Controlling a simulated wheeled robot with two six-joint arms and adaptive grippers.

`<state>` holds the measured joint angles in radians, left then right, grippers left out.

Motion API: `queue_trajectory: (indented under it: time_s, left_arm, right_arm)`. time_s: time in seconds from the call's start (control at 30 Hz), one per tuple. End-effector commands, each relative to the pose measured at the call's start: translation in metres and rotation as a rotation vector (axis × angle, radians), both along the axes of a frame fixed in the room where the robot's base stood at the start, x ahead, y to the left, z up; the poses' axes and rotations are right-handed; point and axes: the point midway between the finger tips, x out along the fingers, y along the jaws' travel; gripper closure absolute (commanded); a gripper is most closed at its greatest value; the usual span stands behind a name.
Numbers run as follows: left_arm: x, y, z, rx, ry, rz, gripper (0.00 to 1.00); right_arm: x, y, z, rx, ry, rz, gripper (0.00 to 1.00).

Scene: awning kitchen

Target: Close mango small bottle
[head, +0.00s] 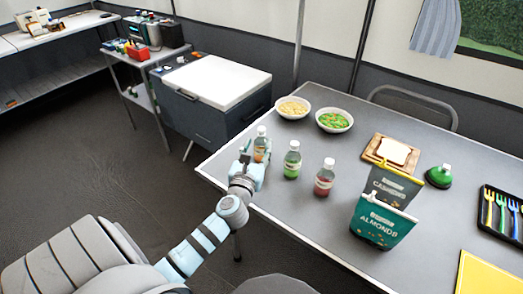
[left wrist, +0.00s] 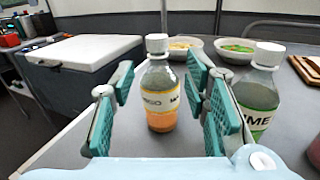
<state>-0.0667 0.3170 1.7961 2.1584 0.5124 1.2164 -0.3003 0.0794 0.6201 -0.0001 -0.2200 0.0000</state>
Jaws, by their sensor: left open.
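The mango small bottle (head: 261,146) stands upright near the left edge of the grey table, with a white cap on top and orange contents low down. In the left wrist view the mango bottle (left wrist: 160,103) stands between the spread teal pads of my left gripper (left wrist: 160,85), with gaps on both sides. In the head view my left gripper (head: 254,163) is open at the bottle and hides its lower part. A green-filled lime bottle (head: 292,160) stands just to the right; it also shows in the left wrist view (left wrist: 258,91). My right gripper is not in view.
A red-filled bottle (head: 325,177) stands right of the lime bottle. Two bowls, yellowish (head: 293,108) and green (head: 334,120), sit behind. An almonds bag (head: 382,222) and cashews bag (head: 394,185) stand to the right. A white-lidded cooler (head: 217,84) is beyond the table's left edge.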

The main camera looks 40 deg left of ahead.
Motion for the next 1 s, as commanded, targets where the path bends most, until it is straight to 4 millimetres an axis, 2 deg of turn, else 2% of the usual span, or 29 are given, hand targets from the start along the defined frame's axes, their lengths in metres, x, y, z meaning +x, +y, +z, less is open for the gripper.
queue_trajectory:
  time_s: [0.1, 0.43, 0.77, 1.0]
  left_arm:
    - [0.008, 0.004, 0.000, 0.000, 0.000, 0.000, 0.58]
    - [0.010, 0.005, 0.000, 0.000, -0.001, -0.001, 0.58]
    - [0.049, 0.028, 0.000, 0.001, -0.002, 0.000, 0.58]
    - [0.054, 0.030, 0.001, 0.000, 0.000, -0.001, 0.58]
  right_arm:
    - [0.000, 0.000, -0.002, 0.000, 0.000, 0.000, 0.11]
    - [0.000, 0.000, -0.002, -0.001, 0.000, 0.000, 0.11]
    - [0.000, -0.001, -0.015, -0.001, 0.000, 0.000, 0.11]
    - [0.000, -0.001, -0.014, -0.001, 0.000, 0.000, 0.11]
